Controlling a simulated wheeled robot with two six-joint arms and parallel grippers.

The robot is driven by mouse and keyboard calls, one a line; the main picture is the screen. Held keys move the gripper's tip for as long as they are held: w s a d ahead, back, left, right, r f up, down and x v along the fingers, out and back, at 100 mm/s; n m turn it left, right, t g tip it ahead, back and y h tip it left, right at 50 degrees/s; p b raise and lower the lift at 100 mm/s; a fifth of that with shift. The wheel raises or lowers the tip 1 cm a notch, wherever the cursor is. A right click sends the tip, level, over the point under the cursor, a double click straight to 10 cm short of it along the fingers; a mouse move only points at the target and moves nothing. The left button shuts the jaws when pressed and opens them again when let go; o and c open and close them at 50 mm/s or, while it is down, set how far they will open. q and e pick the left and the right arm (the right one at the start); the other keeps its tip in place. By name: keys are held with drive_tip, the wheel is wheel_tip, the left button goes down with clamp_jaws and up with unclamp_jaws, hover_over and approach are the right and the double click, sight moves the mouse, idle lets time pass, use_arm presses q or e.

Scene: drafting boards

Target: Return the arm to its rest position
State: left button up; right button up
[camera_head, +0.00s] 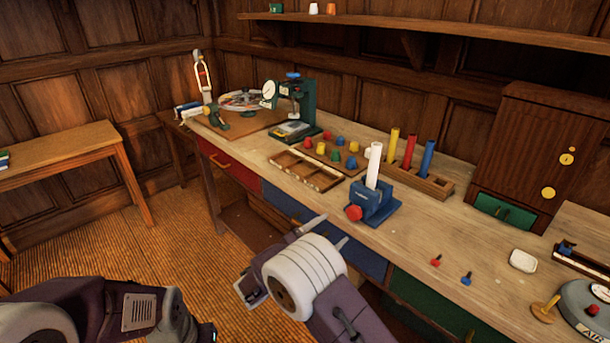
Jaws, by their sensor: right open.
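My right arm comes in from the bottom centre. Its gripper (328,232) is open in front of the bench's front edge, with its two fingertips apart and nothing seen between them. Behind its pale ridged wrist lie the bench's drawers. A blue clamp (375,203) with a red knob stands on the bench just beyond the gripper, apart from it in the picture. A white tube (373,165) stands upright in the clamp. My left arm shows at the bottom left; its gripper is out of the picture.
The wooden bench (425,225) carries a partitioned tray (307,170), coloured knobs, a rack (416,180) with yellow, red and blue tubes, and a green press (303,110). A red peg (436,261) and blue peg (466,279) stand near the front edge.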

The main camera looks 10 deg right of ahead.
drive_tip(key=s+d+r+m+g+h+p, duration=0.2)
drive_tip(key=d+r+m+g+p, duration=0.3)
drive_tip(key=d+r, duration=0.65)
drive_tip(key=s+d+m+g+y+p, duration=0.5)
drive_tip(key=s+d, duration=0.3)
drive_tip(key=s, duration=0.5)
drive_tip(key=s+a+f+m+g+y, duration=0.3)
drive_tip(key=s+a+f+m+y, duration=0.3)
drive_tip(key=s, duration=0.5)
drive_tip(key=w+a+f+m+t+y, duration=0.2)
drive_tip(key=a+f+m+t+y, duration=0.1)
drive_tip(key=a, duration=0.6)
wheel_tip(320, 180, down, 2)
drive_tip(key=m+y, duration=0.1)
drive_tip(key=y, duration=0.1)
drive_tip(key=shift+w+a+y, duration=0.2)
drive_tip(key=shift+a+y, duration=0.05)
drive_tip(key=shift+y, duration=0.05)
